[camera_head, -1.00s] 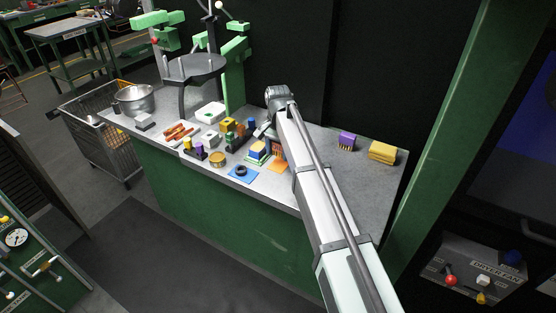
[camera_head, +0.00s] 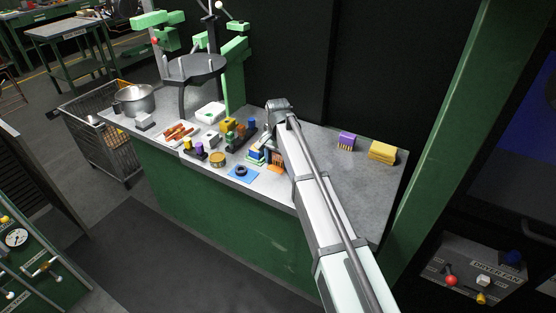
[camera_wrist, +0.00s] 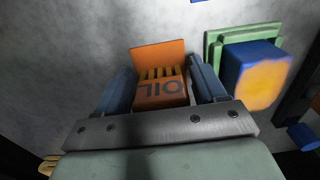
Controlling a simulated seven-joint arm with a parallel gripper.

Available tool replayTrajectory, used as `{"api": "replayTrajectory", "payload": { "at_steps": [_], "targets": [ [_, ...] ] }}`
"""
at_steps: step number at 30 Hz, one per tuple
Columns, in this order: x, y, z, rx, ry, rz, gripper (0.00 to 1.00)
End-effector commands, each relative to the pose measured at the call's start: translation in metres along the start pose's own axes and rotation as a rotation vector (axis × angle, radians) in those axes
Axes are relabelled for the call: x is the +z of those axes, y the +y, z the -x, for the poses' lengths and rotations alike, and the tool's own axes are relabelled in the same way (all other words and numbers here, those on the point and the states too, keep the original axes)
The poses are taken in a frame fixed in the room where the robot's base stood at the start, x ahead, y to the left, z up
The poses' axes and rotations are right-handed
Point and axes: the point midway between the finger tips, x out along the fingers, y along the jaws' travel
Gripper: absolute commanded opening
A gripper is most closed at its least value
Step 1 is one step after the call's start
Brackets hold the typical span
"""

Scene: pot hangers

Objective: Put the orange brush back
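The orange brush (camera_wrist: 160,92), marked OIL, is between the two blue-grey fingers of my gripper (camera_wrist: 162,80) in the wrist view, its pale bristles facing the orange pad (camera_wrist: 158,52). The fingers lie close along both sides and look shut on it. In the head view the brush (camera_head: 276,156) is at or just above the pad, partly hidden by my arm; I cannot tell if it touches.
A blue block on a green base (camera_wrist: 252,72) stands close right of my gripper. A blue pad with a dark ring (camera_head: 242,173) lies to the left. A purple brush (camera_head: 346,141) and yellow sponge (camera_head: 382,152) are at right, with clear bench around them.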

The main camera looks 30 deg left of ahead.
Motion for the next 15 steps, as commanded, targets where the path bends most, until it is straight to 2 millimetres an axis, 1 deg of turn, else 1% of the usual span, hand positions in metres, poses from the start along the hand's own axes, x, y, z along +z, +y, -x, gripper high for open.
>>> {"api": "replayTrajectory", "payload": {
  "at_steps": [1, 3, 4, 11, 15],
  "targets": [
    [0.0, 0.0, 0.0001, 0.0, 0.0, 0.0, 0.75],
    [0.0, 0.0, 0.0001, 0.0, 0.0, 0.0, 0.82],
    [0.0, 0.0, 0.0001, 0.0, 0.0, 0.0, 0.82],
    [0.0, 0.0, 0.0008, 0.0, 0.0, 0.0, 0.82],
    [-0.0003, -0.0003, 0.0088, 0.0, 0.0, 0.0, 0.82]
  ]
}}
